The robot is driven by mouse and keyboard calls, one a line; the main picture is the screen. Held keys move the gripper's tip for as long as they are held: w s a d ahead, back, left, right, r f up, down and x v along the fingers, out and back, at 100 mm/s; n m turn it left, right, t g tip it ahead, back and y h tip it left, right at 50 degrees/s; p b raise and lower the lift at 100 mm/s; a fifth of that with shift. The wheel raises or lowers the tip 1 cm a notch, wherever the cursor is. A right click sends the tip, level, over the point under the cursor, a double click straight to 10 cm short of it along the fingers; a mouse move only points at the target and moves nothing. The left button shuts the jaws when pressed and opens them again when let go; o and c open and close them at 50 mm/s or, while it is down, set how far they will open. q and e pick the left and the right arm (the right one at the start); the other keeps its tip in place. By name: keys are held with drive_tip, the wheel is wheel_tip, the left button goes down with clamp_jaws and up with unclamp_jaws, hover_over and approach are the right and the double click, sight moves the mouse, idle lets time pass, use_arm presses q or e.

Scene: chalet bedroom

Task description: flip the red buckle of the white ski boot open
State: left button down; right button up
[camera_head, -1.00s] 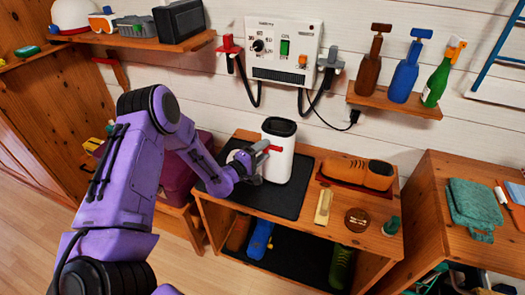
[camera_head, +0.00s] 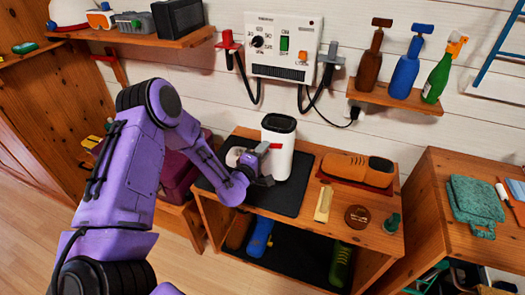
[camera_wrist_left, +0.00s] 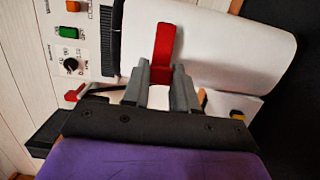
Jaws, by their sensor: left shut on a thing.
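The white ski boot (camera_head: 280,163) stands upright on the black mat (camera_head: 290,203) on the wooden bench, its dark opening at the top. Its red buckle (camera_head: 277,147) shows as a short lever on the side facing my left arm. My left gripper (camera_head: 266,164) is beside the boot at the buckle. In the left wrist view the red buckle (camera_wrist_left: 164,45) stands up in front of the white boot shell (camera_wrist_left: 225,50). Its lower end is between the fingers of my left gripper (camera_wrist_left: 162,76), which are shut on it. My right gripper is not in view.
A control panel (camera_head: 283,48) with hanging cables is on the wall behind. Bottles stand on a shelf (camera_head: 393,102) at right.

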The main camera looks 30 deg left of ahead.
use_arm(q)
drive_tip(key=shift+s+d+n+g+y+b, duration=0.2)
drive_tip(key=shift+d+n+g+y+b, duration=0.85)
drive_tip(key=shift+n+y, duration=0.75)
drive_tip(key=shift+s+d+n+g+y+b, duration=0.15)
drive_tip(key=shift+d+n+g+y+b, duration=0.55)
drive_tip(key=shift+n+g+y+b, duration=1.15)
drive_tip(key=shift+s+d+n+g+y+b, duration=0.3)
drive_tip(key=shift+d+n+y+b, duration=0.55)
drive_tip(key=shift+y, duration=1.7)
drive_tip(key=shift+w+g, duration=0.1)
drive_tip(key=shift+g, duration=0.2)
drive_tip(key=c, duration=0.9)
unclamp_jaws()
drive_tip(key=shift+d, duration=0.1)
drive_tip(key=b+v, duration=0.1)
drive_tip(key=v, duration=0.9)
drive_tip(key=shift+d+f+b, duration=0.1)
drive_tip(key=shift+d+b, duration=0.1)
drive_tip(key=shift+b, duration=0.15)
